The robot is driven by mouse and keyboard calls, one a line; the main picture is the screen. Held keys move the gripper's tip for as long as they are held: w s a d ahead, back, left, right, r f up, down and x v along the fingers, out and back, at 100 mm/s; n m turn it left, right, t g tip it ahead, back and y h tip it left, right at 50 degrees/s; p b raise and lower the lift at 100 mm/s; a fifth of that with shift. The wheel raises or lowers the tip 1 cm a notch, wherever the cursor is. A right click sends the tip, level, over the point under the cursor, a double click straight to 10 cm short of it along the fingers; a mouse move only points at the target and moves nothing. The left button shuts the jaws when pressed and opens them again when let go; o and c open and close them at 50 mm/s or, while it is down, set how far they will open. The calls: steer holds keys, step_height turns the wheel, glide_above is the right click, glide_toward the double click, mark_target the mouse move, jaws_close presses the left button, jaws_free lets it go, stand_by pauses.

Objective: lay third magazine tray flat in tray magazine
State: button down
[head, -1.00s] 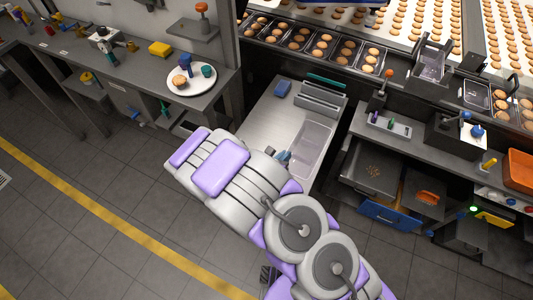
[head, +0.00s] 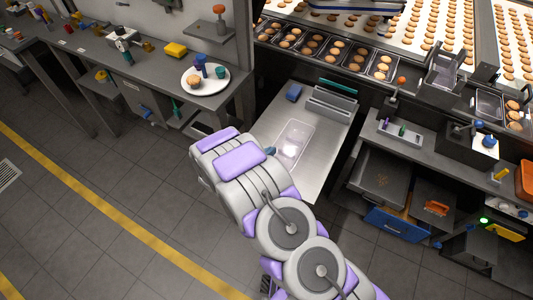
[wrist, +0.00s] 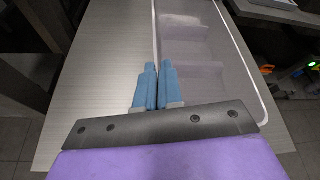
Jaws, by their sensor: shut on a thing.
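A clear tray (head: 291,146) is over the steel table, with its divided inside facing up. It also shows in the wrist view (wrist: 205,60), right of the fingers. My gripper (wrist: 157,68) is shut on the tray's left rim, its blue fingertips close together. In the head view my arm hides most of the gripper; a bit of blue finger (head: 270,152) shows at the tray's left edge. Whether the tray touches the table is unclear. A dark upright frame (head: 445,68) on the right counter, which looks like the tray magazine, has clear tray material in it.
The steel table (head: 325,155) carries a grey slotted holder (head: 332,104) and a blue block (head: 294,93) at its far end. Filled biscuit trays (head: 333,52) line the conveyor behind. A white plate (head: 205,79) stands on the left bench. Open drawers are at right.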

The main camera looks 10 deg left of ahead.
steer(key=shift+w+a, duration=0.35)
steer(key=shift+w, duration=0.6)
steer(key=shift+w+a+f+b, duration=0.15)
steer(key=shift+f+b, duration=0.15)
steer(key=shift+f, duration=0.65)
steer(key=shift+s+a+f+b, duration=0.1)
steer(key=shift+f+b, duration=0.2)
steer(key=shift+f, duration=0.6)
steer(key=c, duration=1.3)
jaws_free()
steer(key=shift+d, duration=0.1)
steer(key=shift+r, duration=0.1)
steer(key=p+v, duration=0.2)
steer(key=v, duration=1)
